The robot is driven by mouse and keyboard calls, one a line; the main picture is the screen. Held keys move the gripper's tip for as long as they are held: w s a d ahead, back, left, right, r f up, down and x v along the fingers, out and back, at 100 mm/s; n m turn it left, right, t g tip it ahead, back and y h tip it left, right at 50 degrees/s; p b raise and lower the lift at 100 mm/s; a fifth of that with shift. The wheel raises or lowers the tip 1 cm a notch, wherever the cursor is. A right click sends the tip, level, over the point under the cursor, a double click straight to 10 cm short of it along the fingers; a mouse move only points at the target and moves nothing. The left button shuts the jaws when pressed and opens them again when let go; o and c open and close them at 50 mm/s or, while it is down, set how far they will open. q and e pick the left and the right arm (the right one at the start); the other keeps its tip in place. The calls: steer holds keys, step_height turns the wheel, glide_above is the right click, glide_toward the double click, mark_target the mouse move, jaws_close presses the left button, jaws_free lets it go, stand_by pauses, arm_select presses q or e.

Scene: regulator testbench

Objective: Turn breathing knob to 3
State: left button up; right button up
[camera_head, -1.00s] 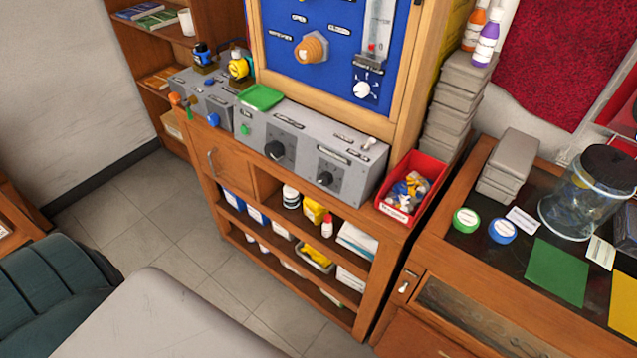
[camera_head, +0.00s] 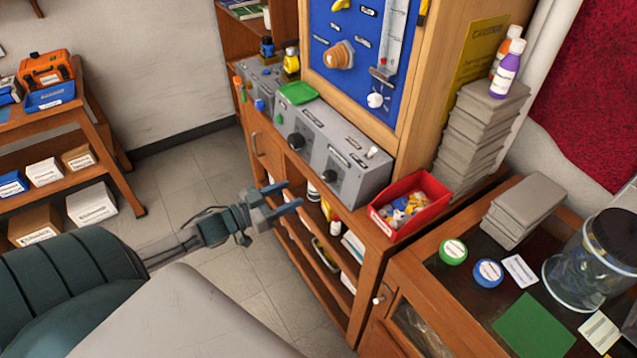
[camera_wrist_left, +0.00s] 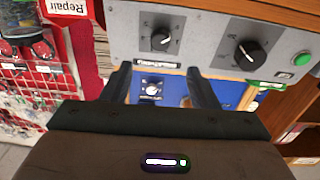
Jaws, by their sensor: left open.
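A grey control box stands on the wooden cabinet. It carries a larger black knob (camera_head: 296,141) and a smaller black knob (camera_head: 331,178). They also show in the left wrist view, the larger one (camera_wrist_left: 250,55) at right and the smaller one (camera_wrist_left: 161,40) left of centre. A blue panel above holds a white dial (camera_head: 375,100) and an orange-brown knob (camera_head: 339,55). The labels are too small for me to tell which knob is the breathing one. My left gripper (camera_head: 294,195) is open and empty, apart from the knobs, in front of the cabinet. My right gripper is not in view.
A red bin (camera_head: 410,205) of small parts stands right of the control box. A green tray (camera_head: 297,93) lies on the box's top. Grey stacked boxes (camera_head: 480,130) stand behind the bin. Open floor (camera_head: 190,170) lies left of the cabinet.

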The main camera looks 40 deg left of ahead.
mark_target(325, 178)
arm_select(q)
steer(key=shift+r+p+x, duration=0.2)
steer(key=shift+p+x, duration=0.9)
steer(key=shift+x, duration=3.05)
steer(key=shift+w+d+f, duration=0.1)
steer(key=shift+w+d, duration=0.1)
steer(key=shift+w, duration=0.35)
steer(key=shift+w+f, duration=0.1)
steer(key=c, duration=0.9)
steer(key=shift+c, duration=0.4)
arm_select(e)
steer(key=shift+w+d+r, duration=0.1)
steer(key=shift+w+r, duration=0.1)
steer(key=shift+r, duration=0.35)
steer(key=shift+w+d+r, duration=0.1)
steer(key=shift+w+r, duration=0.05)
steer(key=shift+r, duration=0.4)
